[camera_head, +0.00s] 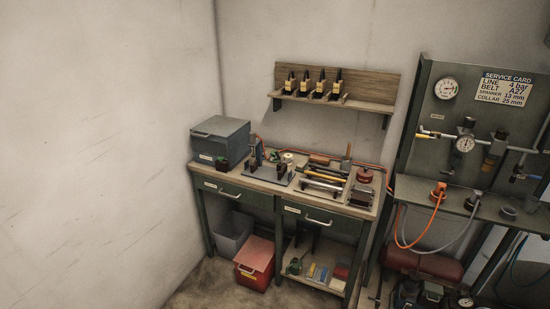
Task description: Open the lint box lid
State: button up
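Two lidded boxes are in view, and I cannot read a label that tells which is the lint box. A red box (254,268) stands on the floor under the workbench, with a paler red lid and a handle; its lid looks shut. A grey-green box (220,141) stands on the left end of the bench top, with a small label on its front; its lid also looks shut. My gripper is not in view.
The workbench (231,192) has two drawers and a top crowded with tools. An open grey bin (232,237) stands left of the red box. A lower shelf (318,283) holds small items. A wall shelf (377,90) hangs above. A gauge panel (436,112) with hoses is right.

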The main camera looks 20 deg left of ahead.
aim_at(221, 126)
jog(key=u, duration=1.55)
jog(key=i+j, duration=0.2)
jog(key=i, duration=0.35)
jog(key=i+j+z, duration=0.15)
jog(key=i, duration=0.4)
jog(key=i+j, duration=0.25)
jog(key=i, duration=0.3)
jog(key=i+j+z, duration=0.15)
jog(key=i, duration=0.35)
jog(key=i+j, duration=0.45)
jog(key=i+l+z, duration=0.05)
jog(key=i, duration=0.05)
